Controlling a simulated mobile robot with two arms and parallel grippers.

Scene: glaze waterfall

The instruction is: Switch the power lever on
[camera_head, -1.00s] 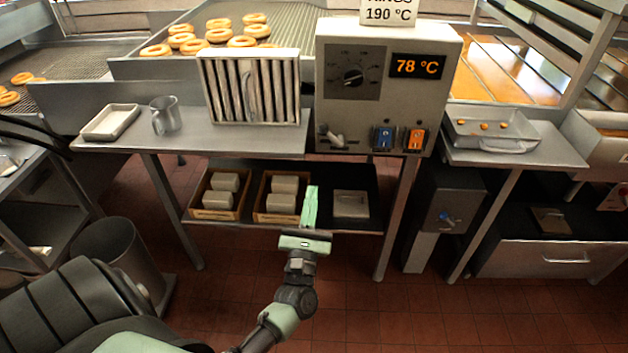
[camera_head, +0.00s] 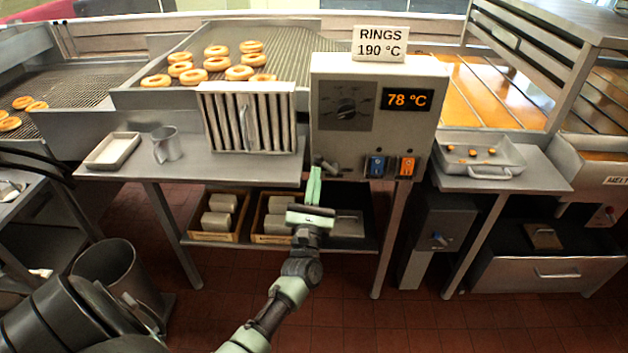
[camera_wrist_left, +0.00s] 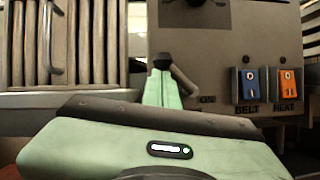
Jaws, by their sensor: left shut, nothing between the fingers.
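The power lever (camera_head: 328,167) is a small grey handle at the lower left of the control box (camera_head: 420,130). In the left wrist view the lever (camera_wrist_left: 185,82) slants down to the right from a dark knob-like end, beside a partly hidden label. My left gripper (camera_head: 314,173) is shut and empty, its pale green fingers pointing up just left of and below the lever. In the left wrist view the fingertips (camera_wrist_left: 163,75) overlap the lever's dark upper left end; I cannot tell whether they touch it. My right gripper is not in view.
A blue BELT switch (camera_head: 376,166) and an orange HEAT switch (camera_head: 406,167) sit right of the lever. The display (camera_head: 408,99) reads 78 °C. A slatted metal panel (camera_head: 249,118) stands left of the box. A metal jug (camera_head: 166,145) and tray (camera_head: 113,151) are further left.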

